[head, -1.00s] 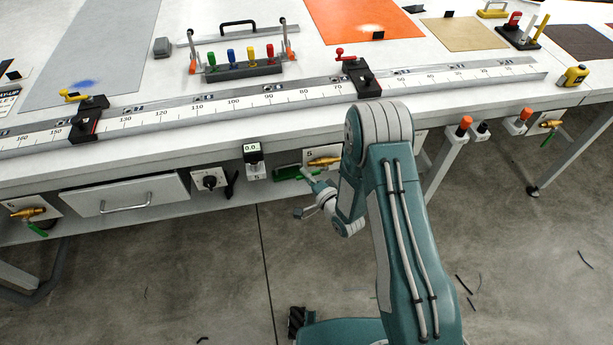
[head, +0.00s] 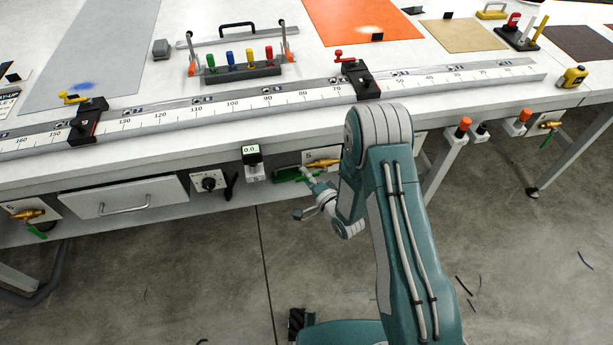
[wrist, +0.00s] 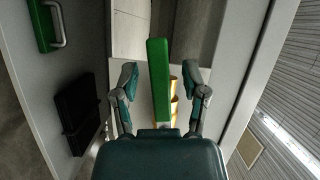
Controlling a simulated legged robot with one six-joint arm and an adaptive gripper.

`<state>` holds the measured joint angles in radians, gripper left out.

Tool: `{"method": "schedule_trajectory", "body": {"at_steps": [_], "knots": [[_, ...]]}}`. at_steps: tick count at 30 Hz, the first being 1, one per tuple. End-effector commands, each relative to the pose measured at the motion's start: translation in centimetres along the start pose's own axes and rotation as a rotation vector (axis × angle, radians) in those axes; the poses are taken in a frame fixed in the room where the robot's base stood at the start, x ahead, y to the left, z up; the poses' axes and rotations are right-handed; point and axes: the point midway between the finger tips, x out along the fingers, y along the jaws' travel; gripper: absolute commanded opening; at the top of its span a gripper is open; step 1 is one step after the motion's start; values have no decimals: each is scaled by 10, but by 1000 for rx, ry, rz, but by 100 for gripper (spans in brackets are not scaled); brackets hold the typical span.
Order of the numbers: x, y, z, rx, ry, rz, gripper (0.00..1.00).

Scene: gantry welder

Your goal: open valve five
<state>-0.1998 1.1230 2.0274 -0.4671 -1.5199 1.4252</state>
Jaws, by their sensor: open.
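Valve five is a brass valve (head: 322,163) on a white plate marked 5 under the table's front edge. Its green lever (head: 287,174) reaches left from the brass body, partly behind my gripper in the head view. In the wrist view the green lever (wrist: 158,80) stands between the two fingers, with the brass body (wrist: 174,103) behind it to the right. My gripper (wrist: 160,76) is open around the lever, with a gap on each side.
A gauge box (head: 252,155) and a black knob on a plate (head: 209,181) are left of the valve. Further left are a drawer (head: 125,197) and another brass valve with a green lever (head: 28,215). Table legs stand at the right. The floor in front is mostly open.

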Motion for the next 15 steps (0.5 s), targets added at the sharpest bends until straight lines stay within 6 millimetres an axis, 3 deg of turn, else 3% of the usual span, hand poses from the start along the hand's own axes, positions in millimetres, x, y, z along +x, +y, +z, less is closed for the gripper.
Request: {"method": "schedule_trajectory", "body": {"at_steps": [5,15], "knots": [[-16,1,-1,1,2,2,57],[-86,2,-2,3,3,4,57]]}}
